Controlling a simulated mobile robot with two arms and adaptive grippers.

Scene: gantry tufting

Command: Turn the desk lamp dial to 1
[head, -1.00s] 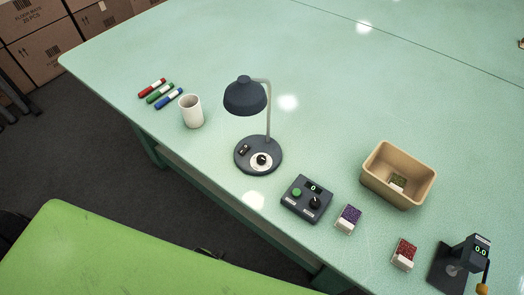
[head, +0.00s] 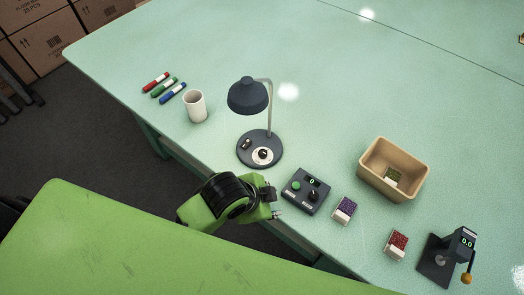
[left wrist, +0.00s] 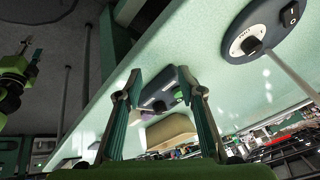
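The dark blue desk lamp (head: 249,97) stands upright near the table's front edge. Its round base carries a white-ringed dial with a dark knob (head: 263,154) and a rocker switch (head: 246,144). In the left wrist view the dial (left wrist: 248,44) and switch (left wrist: 290,14) show at the upper right. The dial's setting is too small to read. My left gripper (head: 277,203) is in front of the lamp base, apart from it, beside the control box. Its fingers (left wrist: 166,92) are spread and empty in the left wrist view.
A control box (head: 305,191) with a green button sits right of the lamp. Purple (head: 344,209) and red (head: 396,244) packs, a tan bin (head: 364,171) and a small display device (head: 462,243) lie further right.

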